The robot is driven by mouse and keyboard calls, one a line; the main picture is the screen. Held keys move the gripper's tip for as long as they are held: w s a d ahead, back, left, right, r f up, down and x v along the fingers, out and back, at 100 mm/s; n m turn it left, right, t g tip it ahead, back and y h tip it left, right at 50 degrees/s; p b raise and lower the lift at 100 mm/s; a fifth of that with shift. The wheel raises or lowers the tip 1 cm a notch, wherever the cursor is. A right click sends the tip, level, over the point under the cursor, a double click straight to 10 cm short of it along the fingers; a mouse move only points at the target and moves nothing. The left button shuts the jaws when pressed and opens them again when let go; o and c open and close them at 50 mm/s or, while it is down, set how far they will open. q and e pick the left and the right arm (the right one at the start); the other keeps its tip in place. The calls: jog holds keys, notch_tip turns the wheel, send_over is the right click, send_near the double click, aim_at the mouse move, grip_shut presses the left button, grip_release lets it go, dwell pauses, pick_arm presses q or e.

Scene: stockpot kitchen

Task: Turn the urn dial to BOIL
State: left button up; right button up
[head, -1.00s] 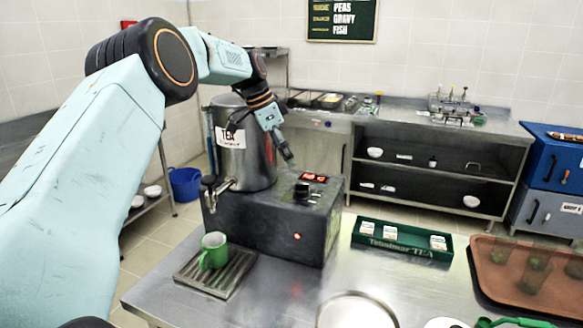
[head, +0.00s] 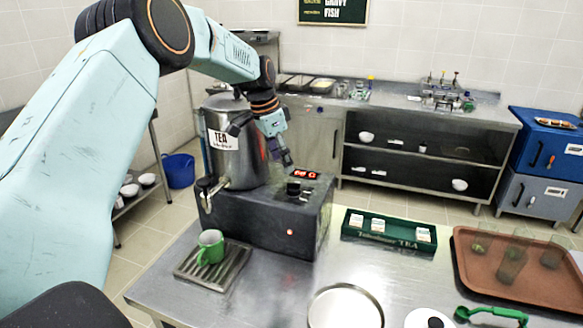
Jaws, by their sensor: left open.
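The tea urn (head: 233,160) is a steel cylinder labelled TEA, standing on a dark base box (head: 262,222). The black dial (head: 293,188) sits on top of the box, beside a red lit display (head: 305,174). An orange-red lamp (head: 290,232) glows on the front face. My left gripper (head: 287,161) hangs down just above and behind the dial, apart from it as far as I can see. It is open and holds nothing visible. The dial's pointer and the BOIL mark are too small to read. My right gripper is not in view.
A green mug (head: 210,246) stands on the drip tray (head: 190,268) below the urn's tap. A green tea box (head: 388,230) and a brown tray (head: 520,284) with glasses lie to the right. A round steel tray (head: 345,308) lies in front. The steel counter between them is clear.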

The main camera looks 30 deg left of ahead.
aim_at(292, 185)
pick_arm(q)
jog(key=w+f+n, duration=0.1)
jog(key=f+n, duration=0.1)
jog(key=f, duration=0.1)
jog(key=w+f+n+t+y, duration=0.1)
jog(key=w+f+n, duration=0.1)
jog(key=f, duration=0.2)
jog(key=w+f+n+y+p, duration=0.1)
jog(key=f+n, duration=0.2)
jog(key=shift+w+d+f+t, duration=0.2)
jog(key=shift+w+t, duration=0.1)
jog(key=shift+t, duration=0.1)
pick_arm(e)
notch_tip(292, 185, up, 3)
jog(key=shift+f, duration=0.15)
pick_arm(q)
jog(key=shift+s+r, duration=0.1)
